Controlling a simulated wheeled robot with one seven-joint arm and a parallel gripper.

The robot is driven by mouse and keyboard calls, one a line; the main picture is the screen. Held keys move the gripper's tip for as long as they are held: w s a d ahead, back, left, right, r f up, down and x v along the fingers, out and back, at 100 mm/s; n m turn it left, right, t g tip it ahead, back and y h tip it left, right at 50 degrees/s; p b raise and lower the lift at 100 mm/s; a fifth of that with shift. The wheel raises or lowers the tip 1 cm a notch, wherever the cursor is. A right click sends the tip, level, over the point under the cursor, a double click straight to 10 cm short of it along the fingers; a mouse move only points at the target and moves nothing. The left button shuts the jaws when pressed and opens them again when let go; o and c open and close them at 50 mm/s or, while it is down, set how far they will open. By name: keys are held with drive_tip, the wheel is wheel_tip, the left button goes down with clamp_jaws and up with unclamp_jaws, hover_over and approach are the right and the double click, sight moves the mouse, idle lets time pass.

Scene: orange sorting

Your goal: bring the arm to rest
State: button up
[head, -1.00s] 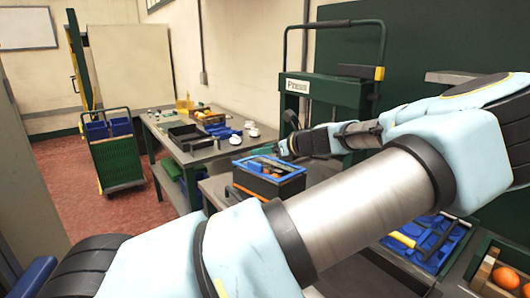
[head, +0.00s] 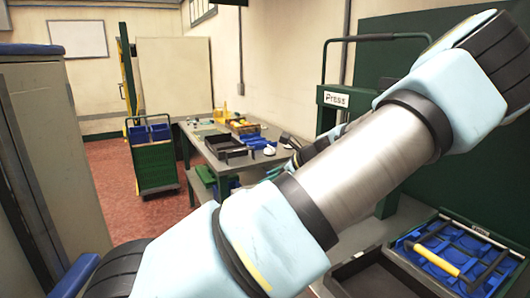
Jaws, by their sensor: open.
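My arm (head: 360,165) crosses the head view from the lower left to the upper right, with its pale blue links and metal tube close to the camera. The far end of my arm, with my gripper (head: 287,141), shows small and dark just behind the tube, near the right end of the long table. My gripper is open; its fingers are small and partly hidden, and I see nothing held in it.
The long table (head: 222,172) carries a dark tray (head: 226,146) and small items. A green cart (head: 154,165) with blue bins stands left of it. A press (head: 335,99) stands behind my arm. A blue tray (head: 450,258) lies lower right. Red floor is clear at left.

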drive_tip(key=s+a+f+n+g+h+b, duration=0.25)
drive_tip(key=s+a+f+n+g, duration=0.35)
drive_tip(key=s+a+f+n, duration=0.35)
drive_tip(key=s+a+r+n+h+b, duration=0.1)
drive_tip(key=s+r+n+h, duration=0.1)
drive_tip(key=s+n, duration=0.3)
drive_tip(key=s+a+r+n+h+b, duration=0.1)
drive_tip(key=s+r+n+h, duration=0.2)
drive_tip(key=s+n, duration=0.3)
drive_tip(key=n, duration=0.2)
drive_tip(key=shift+s+a+r+n, duration=0.25)
drive_tip(key=shift+a+n, duration=0.05)
drive_tip(key=shift+n, duration=0.05)
